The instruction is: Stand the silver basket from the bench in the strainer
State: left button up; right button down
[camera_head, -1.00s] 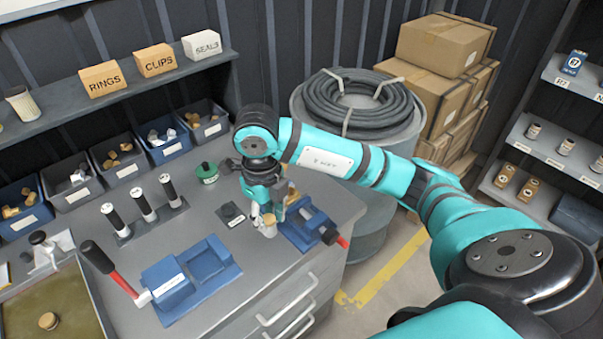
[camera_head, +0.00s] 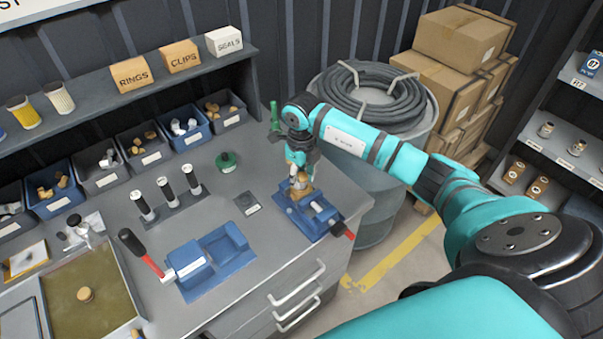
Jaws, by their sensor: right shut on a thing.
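My right gripper (camera_head: 300,163) points down over the blue vise (camera_head: 312,218) at the bench's right end. It is shut on a small pale piece, apparently the silver basket (camera_head: 301,181), mostly hidden by the fingers. The brass strainer body (camera_head: 304,192) sits in the vise directly below. The basket overlaps its top; I cannot tell how deep it is inside or whether it touches. My left gripper is not in view.
Bins (camera_head: 185,135) line the back. The drum with coiled hose (camera_head: 372,98) stands beyond the right end.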

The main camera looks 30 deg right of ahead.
aim_at(301, 174)
jog(key=shift+s+f, duration=0.25)
jog(key=shift+f, duration=0.35)
jog(key=c, duration=1.3)
grip_release()
jog(key=shift+o, duration=1.4)
jog(key=shift+w, duration=0.25)
notch_tip(301, 174, up, 12)
jog(key=b, duration=0.4)
jog(key=shift+w+f+b, duration=0.1)
jog(key=shift+f+b, duration=0.1)
jog(key=shift+b, duration=0.1)
jog(key=shift+r, duration=0.35)
